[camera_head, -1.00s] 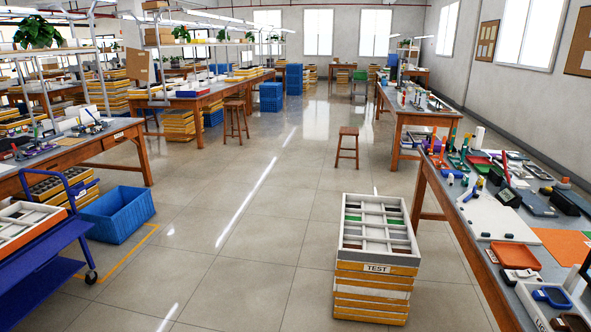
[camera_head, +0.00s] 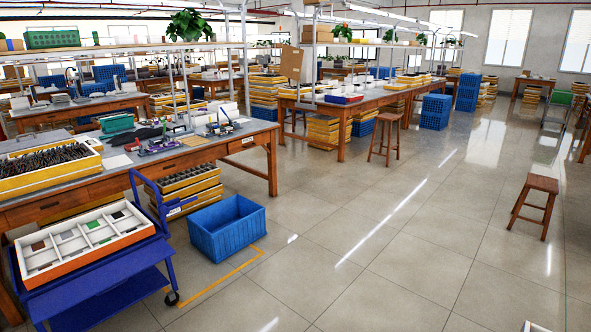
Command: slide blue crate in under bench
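The blue crate (camera_head: 228,232) stands upright on the floor, open at the top and apparently empty. It sits in front of the left workbench (camera_head: 150,170), to the right of a yellow crate stack under that bench. A yellow floor line (camera_head: 222,279) runs along its near right side. The crate is clear of the bench's right leg (camera_head: 271,165) in the picture. Neither of my grippers is in view, and nothing is seen touching the crate.
A blue cart (camera_head: 105,290) carrying a divided tray (camera_head: 80,240) stands to the left of the crate. Yellow stacked crates (camera_head: 185,190) fill part of the space under the bench. A wooden stool (camera_head: 534,203) stands at right. The floor (camera_head: 370,250) between is open.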

